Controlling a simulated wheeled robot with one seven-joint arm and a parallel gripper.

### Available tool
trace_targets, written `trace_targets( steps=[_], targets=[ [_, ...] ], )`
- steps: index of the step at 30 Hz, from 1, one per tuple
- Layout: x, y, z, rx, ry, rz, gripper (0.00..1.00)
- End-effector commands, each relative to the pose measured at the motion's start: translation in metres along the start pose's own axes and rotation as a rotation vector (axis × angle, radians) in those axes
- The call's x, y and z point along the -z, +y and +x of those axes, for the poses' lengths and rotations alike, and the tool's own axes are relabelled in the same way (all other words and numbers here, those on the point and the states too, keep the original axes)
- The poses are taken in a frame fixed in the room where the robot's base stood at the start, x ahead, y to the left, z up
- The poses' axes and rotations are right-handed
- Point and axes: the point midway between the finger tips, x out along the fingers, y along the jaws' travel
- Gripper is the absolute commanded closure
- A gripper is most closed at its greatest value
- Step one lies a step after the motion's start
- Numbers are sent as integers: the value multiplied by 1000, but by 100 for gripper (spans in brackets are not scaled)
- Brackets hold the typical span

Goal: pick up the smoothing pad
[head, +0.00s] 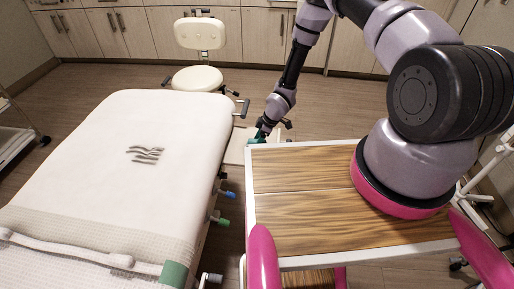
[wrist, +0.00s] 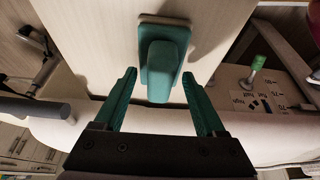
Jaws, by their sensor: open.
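The smoothing pad (wrist: 165,55) shows in the wrist view as a teal block with a raised, rounded handle on a thin flat base. It lies on a pale wood-look surface (wrist: 100,30). My gripper (wrist: 159,75) is open, with one teal finger on each side of the handle's near end and a gap on both sides. The fingers look apart from the pad; how high they are above it I cannot tell.
A white treatment bed (head: 110,160) fills the left, with coloured knobs (head: 223,222) along its near side. The wood-topped cart (head: 300,215) stands to the right, its top clear apart from my arm above it. A cream stool (head: 197,78) stands behind.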

Motion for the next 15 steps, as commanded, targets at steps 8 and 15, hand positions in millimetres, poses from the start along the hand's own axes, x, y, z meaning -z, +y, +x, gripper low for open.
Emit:
trace_targets(
  steps=[8, 15],
  targets=[
    [0, 0, 0, 0, 0, 0, 100],
    [1, 0, -1, 0, 1, 0, 100]
  ],
)
